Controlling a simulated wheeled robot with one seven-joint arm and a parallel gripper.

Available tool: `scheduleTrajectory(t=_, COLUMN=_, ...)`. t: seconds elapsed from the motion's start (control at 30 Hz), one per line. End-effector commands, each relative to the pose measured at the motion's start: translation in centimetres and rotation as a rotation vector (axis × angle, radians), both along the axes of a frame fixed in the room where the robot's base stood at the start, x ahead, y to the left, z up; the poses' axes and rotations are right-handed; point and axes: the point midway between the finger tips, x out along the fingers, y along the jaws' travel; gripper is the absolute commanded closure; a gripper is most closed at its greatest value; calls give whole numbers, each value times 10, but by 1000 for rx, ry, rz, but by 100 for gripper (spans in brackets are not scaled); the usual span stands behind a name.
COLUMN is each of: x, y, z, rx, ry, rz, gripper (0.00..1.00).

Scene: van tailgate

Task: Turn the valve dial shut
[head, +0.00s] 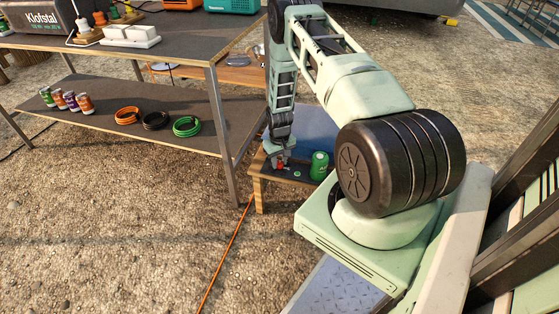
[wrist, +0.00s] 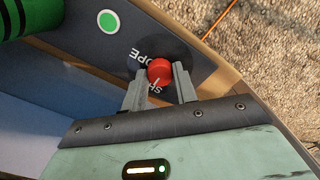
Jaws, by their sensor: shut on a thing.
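The valve dial (wrist: 159,71) is a small red knob with a pale pointer line on a dark round plate (wrist: 190,62). The pale lettering on the plate is partly hidden by my gripper. My gripper (wrist: 160,83) has its two grey fingers on either side of the red knob, shut on it. In the head view my gripper (head: 279,163) reaches down to the low wooden stand, where a bit of the red dial (head: 280,166) shows below it.
A green cylinder (head: 319,166) stands beside the dial on the low wooden stand (head: 259,185). A green round mark (wrist: 108,21) is on the panel. A two-tier workbench (head: 214,75) with cans and cable coils is at left. An orange cable (head: 222,262) crosses the gravel.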

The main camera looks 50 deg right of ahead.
Motion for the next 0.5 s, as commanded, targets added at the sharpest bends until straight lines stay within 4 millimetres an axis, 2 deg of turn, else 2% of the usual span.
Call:
scheduleTrajectory(t=0.4, x=0, y=0, z=0, rx=0, ry=0, rz=10, gripper=94)
scheduleTrajectory(t=0.43, x=0, y=0, z=0, rx=0, ry=0, rz=10, gripper=69)
scheduleTrajectory(t=0.5, x=0, y=0, z=0, rx=0, ry=0, rz=10, gripper=50)
